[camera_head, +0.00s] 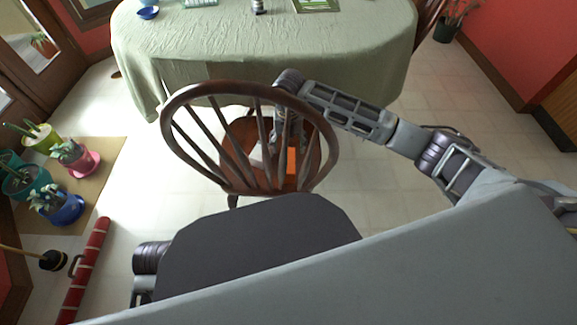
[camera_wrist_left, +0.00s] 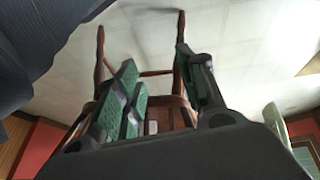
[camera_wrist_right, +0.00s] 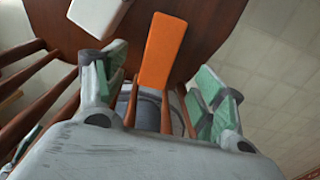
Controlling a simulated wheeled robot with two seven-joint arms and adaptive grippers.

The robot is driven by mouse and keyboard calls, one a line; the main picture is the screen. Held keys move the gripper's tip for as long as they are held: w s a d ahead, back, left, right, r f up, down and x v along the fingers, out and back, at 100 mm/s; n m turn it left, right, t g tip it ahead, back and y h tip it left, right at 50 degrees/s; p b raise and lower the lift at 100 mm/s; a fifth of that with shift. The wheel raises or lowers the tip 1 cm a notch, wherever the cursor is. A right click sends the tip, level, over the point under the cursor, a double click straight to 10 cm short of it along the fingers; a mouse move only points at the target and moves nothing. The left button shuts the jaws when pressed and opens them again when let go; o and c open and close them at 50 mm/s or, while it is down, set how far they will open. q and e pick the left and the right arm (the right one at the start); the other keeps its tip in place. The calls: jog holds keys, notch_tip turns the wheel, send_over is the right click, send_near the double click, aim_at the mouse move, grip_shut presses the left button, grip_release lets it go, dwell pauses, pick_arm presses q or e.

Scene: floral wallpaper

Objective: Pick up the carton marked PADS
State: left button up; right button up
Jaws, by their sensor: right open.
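An orange box (camera_head: 291,161) stands or lies on the seat of the wooden chair, seen through the chair's back spindles. A white box (camera_head: 256,157) is on the seat to its left. Both show in the right wrist view, the orange box (camera_wrist_right: 162,48) between the fingers' directions and the white box (camera_wrist_right: 98,14) at the top edge. No PADS marking is legible on either. My right gripper (camera_wrist_right: 160,80) is open and empty, pointing at the seat close to the orange box. My left gripper (camera_wrist_left: 160,70) is open and empty, low down, out of the head view.
The wooden chair (camera_head: 170,110) has a tall spindle back between me and the seat. A table with a green cloth (camera_head: 300,50) stands behind it. Potted plants (camera_head: 60,205) and a red roll (camera_head: 85,270) are at left. Tile floor is clear at right.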

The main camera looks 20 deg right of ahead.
aim_at(289, 159)
notch_tip(289, 159, down, 4)
jog(key=shift+f+b, duration=0.2)
jog(key=shift+b, duration=0.4)
pick_arm(q)
jog(key=f, duration=0.1)
jog(key=d+f, duration=0.1)
jog(key=f, duration=0.1)
jog(key=shift+w+f+h, duration=0.2)
jog(key=shift+h, duration=0.1)
pick_arm(e)
jog(key=shift+f, duration=0.3)
jog(key=shift+f, duration=0.1)
jog(key=shift+s+f+b, duration=0.1)
jog(key=shift+f+b, duration=0.25)
jog(key=shift+f, duration=0.2)
jog(key=shift+f+b, duration=0.4)
jog(key=shift+f, duration=0.35)
jog(key=shift+f+b, duration=0.5)
jog(key=shift+f, duration=0.7)
pick_arm(q)
jog(key=shift+n+t+h, duration=0.3)
jog(key=shift+t+h, duration=0.1)
jog(key=shift+t, duration=0.4)
jog(key=f, duration=0.2)
jog(key=d+f, duration=0.1)
jog(key=f, duration=0.2)
jog(key=shift+w, duration=0.15)
